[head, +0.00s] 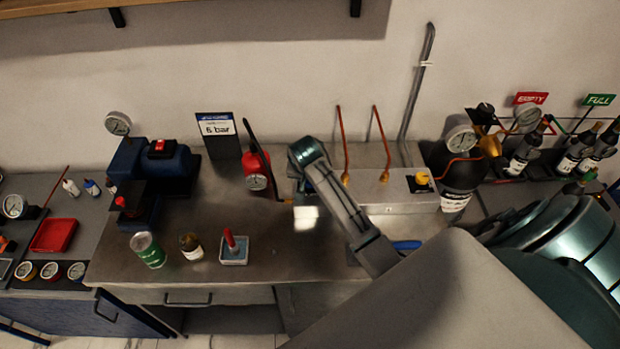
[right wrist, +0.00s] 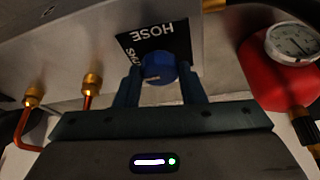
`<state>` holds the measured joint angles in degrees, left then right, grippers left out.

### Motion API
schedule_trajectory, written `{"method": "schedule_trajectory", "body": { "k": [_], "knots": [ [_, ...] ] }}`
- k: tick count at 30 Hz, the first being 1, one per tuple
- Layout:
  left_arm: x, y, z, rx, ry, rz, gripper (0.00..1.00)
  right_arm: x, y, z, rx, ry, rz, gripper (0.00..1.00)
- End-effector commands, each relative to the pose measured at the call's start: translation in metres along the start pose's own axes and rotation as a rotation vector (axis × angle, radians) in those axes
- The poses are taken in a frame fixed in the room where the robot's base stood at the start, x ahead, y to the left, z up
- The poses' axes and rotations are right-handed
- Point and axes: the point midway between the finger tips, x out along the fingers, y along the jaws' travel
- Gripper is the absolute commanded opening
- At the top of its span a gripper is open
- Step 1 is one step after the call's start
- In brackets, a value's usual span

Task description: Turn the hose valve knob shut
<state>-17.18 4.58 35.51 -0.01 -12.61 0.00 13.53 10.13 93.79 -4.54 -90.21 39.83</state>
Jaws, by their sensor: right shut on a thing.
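The hose valve knob (right wrist: 160,68) is blue and round, with a pale mark on its face. In the right wrist view it sits in front of a black plate (right wrist: 158,42) with upside-down lettering reading HOSE and a partly covered SHUT. My right gripper (right wrist: 162,90) is shut on the knob, one finger on each side. In the head view my right arm (head: 345,210) reaches across to the left end of the steel box (head: 395,192); the knob and fingertips are hidden there. My left gripper is not in view.
A red pump with a gauge (head: 257,172) stands just left of the box. Copper pipes (head: 380,145) rise from the box, and a yellow knob (head: 422,178) is at its right end. A green can (head: 148,250), a small jar (head: 191,246) and a dish (head: 234,252) stand on the bench.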

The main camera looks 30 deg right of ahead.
Motion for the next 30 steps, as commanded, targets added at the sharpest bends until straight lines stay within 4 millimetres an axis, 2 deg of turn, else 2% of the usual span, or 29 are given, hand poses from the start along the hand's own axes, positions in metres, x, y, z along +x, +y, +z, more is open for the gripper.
{"method": "schedule_trajectory", "body": {
  "k": [1,4,12,16,20,30],
  "knots": [
    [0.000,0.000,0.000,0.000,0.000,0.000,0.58,-0.001,0.000,-0.002,0.001,0.004,-0.002,0.40],
    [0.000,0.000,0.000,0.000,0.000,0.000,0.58,-0.001,0.000,-0.001,0.001,0.003,-0.001,0.58],
    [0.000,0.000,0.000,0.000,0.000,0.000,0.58,-0.001,0.000,-0.001,0.000,0.001,-0.001,0.58],
    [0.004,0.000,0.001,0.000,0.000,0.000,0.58,-0.008,-0.001,-0.001,0.000,0.004,-0.003,0.58],
    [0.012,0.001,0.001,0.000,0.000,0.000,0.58,-0.027,-0.001,0.000,0.000,0.006,-0.005,0.58],
    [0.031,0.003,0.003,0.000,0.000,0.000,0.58,-0.092,-0.001,-0.001,0.000,0.005,-0.004,0.58]
  ]
}}
